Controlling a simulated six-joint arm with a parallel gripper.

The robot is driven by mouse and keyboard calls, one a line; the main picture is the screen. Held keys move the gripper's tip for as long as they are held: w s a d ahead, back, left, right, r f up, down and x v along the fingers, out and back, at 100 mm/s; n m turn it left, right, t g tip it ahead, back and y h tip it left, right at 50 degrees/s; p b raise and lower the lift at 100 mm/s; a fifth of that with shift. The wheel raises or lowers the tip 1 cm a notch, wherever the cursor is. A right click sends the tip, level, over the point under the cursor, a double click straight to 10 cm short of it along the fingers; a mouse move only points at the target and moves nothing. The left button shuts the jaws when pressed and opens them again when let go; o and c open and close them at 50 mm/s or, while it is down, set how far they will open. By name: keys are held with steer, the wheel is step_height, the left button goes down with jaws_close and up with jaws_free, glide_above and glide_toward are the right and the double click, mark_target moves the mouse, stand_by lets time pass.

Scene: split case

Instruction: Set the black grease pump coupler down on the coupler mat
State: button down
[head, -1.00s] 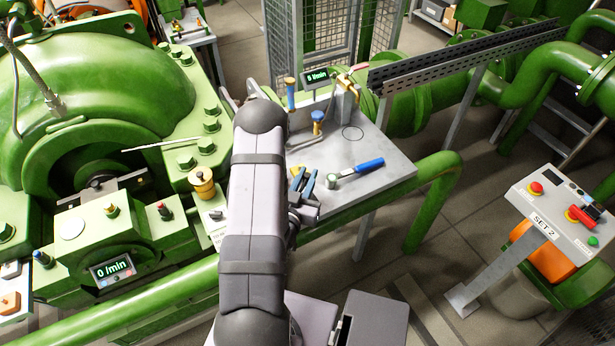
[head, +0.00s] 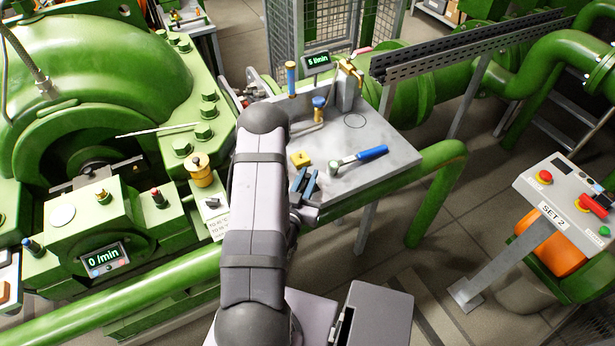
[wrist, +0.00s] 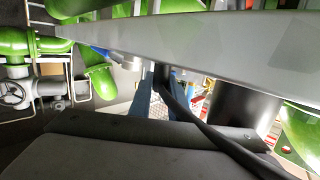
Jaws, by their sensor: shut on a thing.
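My gripper (head: 304,182) is at the near edge of the grey table, its blue fingers pointing up toward the tabletop in the head view. In the wrist view my gripper (wrist: 161,92) is shut on a dark piece, the black coupler (wrist: 161,76), of which only a little shows between the fingers. A black hose (wrist: 205,128) runs from there to the lower right. In the head view the coupler is hidden or too small to tell. I cannot make out the coupler mat for sure in either view.
A yellow-topped pot (head: 200,170) stands left of my arm.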

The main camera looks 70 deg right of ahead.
steer(key=shift+f+b, duration=0.5)
steer(key=shift+f, duration=0.05)
stand_by(0.4)
steer(key=c, duration=1.6)
jaws_free()
steer(key=shift+o, duration=0.2)
steer(key=shift+r, duration=0.15)
step_height(320, 180, up, 8)
steer(key=shift+r+p, duration=0.25)
steer(key=shift+p, duration=0.2)
steer(key=shift+r+p, duration=0.6)
steer(key=shift+p, duration=0.1)
